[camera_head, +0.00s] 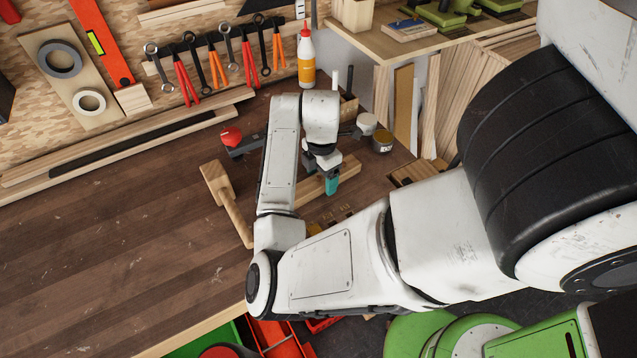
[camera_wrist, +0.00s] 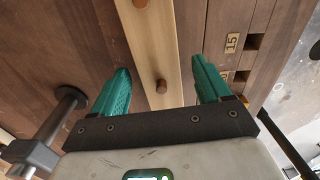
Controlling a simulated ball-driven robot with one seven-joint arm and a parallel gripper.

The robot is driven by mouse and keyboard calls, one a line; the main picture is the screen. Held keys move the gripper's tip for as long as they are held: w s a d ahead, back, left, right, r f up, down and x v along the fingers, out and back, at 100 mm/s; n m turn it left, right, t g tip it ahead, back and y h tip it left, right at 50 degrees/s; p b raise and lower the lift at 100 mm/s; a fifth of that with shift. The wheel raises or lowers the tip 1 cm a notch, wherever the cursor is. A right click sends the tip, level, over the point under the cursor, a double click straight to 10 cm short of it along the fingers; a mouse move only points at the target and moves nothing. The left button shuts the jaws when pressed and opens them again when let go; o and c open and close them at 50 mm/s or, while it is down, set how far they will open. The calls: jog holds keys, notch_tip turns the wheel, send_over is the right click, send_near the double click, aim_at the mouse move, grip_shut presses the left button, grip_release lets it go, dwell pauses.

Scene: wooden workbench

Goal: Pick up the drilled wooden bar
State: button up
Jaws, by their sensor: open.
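The drilled wooden bar (camera_head: 349,169) is a pale strip lying on the dark workbench, partly hidden behind my gripper in the head view. In the wrist view the bar (camera_wrist: 152,55) runs from the top edge down between my fingers, with two round brown spots along it that look like holes or peg ends. My gripper (camera_head: 331,185) points down over the bar. In the wrist view its teal fingers (camera_wrist: 164,88) are open, one on each side of the bar, with a gap on both sides. I cannot tell the height of the fingertips above the bench.
Jars (camera_head: 382,141) and a glue bottle (camera_head: 306,58) stand behind.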

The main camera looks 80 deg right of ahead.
jog(key=shift+f, duration=0.2)
jog(key=c, duration=1.2)
jog(key=shift+c, duration=0.4)
jog(key=shift+r, duration=0.2)
